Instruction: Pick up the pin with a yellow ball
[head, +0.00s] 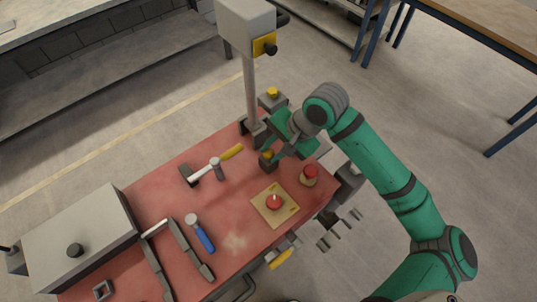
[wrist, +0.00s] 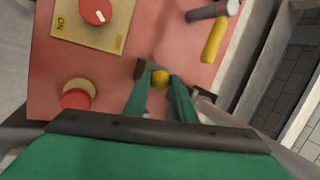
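The pin with a yellow ball (wrist: 160,79) shows in the wrist view between the two green fingers of my gripper (wrist: 161,90). In the head view the yellow ball (head: 268,154) is a small spot at the end of my gripper (head: 272,160), over the far right part of the red table top. The fingers stand apart on either side of the ball. I cannot tell whether they touch it. The pin's shaft below the ball is hidden.
A red table (head: 150,200) carries a yellow plate (head: 262,212) with a red knob, a red button (head: 309,174), a hammer with a yellow handle (head: 231,152), a blue-handled tool (head: 203,236) and a grey box (head: 80,235). A grey post (head: 250,90) stands close behind my gripper.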

